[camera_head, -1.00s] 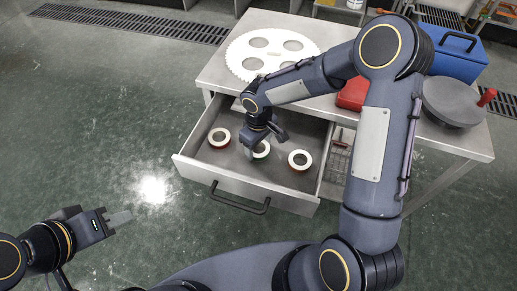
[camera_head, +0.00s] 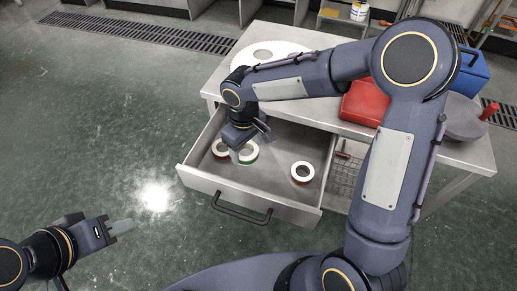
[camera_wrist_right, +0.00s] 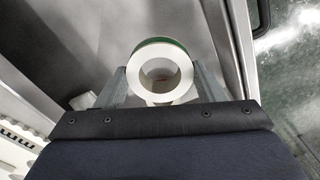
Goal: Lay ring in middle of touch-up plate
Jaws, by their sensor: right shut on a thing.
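My right gripper (camera_head: 244,156) is shut on a white ring with a green band (camera_head: 249,159), above the open drawer (camera_head: 268,180). In the right wrist view the ring (camera_wrist_right: 139,75) sits between the two fingers, its hole facing the camera. Two similar rings are in the drawer: one (camera_head: 216,153) at left, partly hidden by my gripper, and one with a red-brown band (camera_head: 302,179) at right. A grey round plate (camera_head: 462,120) lies on the bench at far right, partly behind my arm; I cannot tell if it is the touch-up plate. My left gripper (camera_head: 122,227) is over the floor.
A large white toothed disc with holes (camera_head: 245,57) lies on the bench top, partly hidden by my right arm. A red case (camera_head: 363,103), a blue box (camera_head: 472,72) and a red handle (camera_head: 489,113) are to the right.

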